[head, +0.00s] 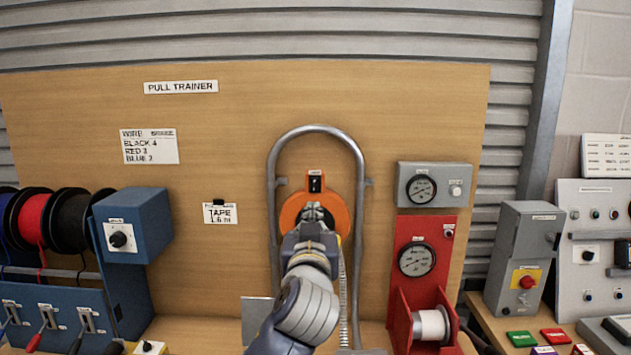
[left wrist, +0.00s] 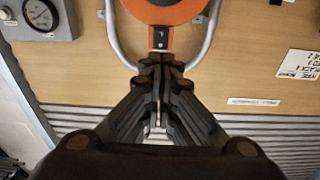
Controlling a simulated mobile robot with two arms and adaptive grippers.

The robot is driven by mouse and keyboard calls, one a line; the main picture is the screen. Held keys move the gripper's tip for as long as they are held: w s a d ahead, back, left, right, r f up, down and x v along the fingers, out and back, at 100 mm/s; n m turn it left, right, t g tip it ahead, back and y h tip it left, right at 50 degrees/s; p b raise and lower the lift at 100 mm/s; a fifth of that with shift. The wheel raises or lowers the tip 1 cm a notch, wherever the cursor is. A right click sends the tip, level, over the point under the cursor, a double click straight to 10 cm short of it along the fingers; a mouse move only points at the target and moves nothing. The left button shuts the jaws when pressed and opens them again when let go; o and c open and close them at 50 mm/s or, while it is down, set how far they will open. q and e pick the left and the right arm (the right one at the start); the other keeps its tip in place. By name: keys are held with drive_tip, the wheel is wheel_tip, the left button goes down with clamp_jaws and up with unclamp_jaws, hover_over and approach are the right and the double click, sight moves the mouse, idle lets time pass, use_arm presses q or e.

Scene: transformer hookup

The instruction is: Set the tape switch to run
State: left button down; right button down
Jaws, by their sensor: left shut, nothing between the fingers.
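The tape switch (head: 316,184) is a small black rocker on an orange housing with a white label above it. It sits at the top of the round orange tape reel (head: 290,210), inside a grey tube hoop on the wooden board. My left gripper (head: 314,212) is shut and empty, in front of the reel and just below the switch in the head view. In the left wrist view the fingertips (left wrist: 159,62) point at the switch (left wrist: 160,40). I cannot tell whether they touch it. The gripper hides the reel's middle. My right gripper is not in view.
The grey tube hoop (head: 273,190) surrounds the reel closely. A grey gauge box (head: 455,172) and a red gauge unit (head: 393,300) stand to the right. A blue box with a black knob (head: 160,220) and wire spools stand at the left.

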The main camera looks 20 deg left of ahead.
use_arm(q)
drive_tip(key=shift+r, duration=0.9)
drive_tip(key=shift+w, duration=0.1)
drive_tip(key=p, duration=0.6)
approach(315, 180)
drive_tip(key=x, duration=0.3)
drive_tip(key=r+x, duration=0.1)
drive_tip(key=x, duration=0.2)
drive_tip(key=shift+w+a+r, duration=0.1)
drive_tip(key=shift+w+r, duration=0.1)
drive_tip(key=shift+w+f, duration=0.1)
drive_tip(key=shift+w, duration=0.15)
